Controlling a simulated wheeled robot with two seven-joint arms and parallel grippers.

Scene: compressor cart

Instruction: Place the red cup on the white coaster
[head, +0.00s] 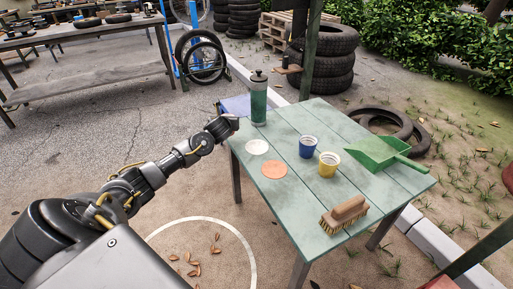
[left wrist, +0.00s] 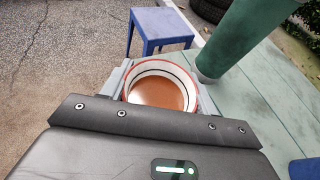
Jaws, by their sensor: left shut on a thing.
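The red cup (left wrist: 162,88) shows in the left wrist view, with a red rim and a pale inside wall. My left gripper (left wrist: 160,77) is shut on it, one finger on each side. In the head view my left gripper (head: 224,124) is at the table's far left corner, left of the white coaster; I cannot make out the cup there. The white coaster (head: 257,147) lies bare on the green table (head: 300,205). My right gripper is not in view.
An orange coaster (head: 274,170) lies in front of the white one. A green bottle (head: 258,103) stands behind. A blue cup (head: 308,147), yellow cup (head: 328,165), brush (head: 344,214) and green dustpan (head: 376,152) are to the right. A blue stool (left wrist: 160,25) stands beyond the table.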

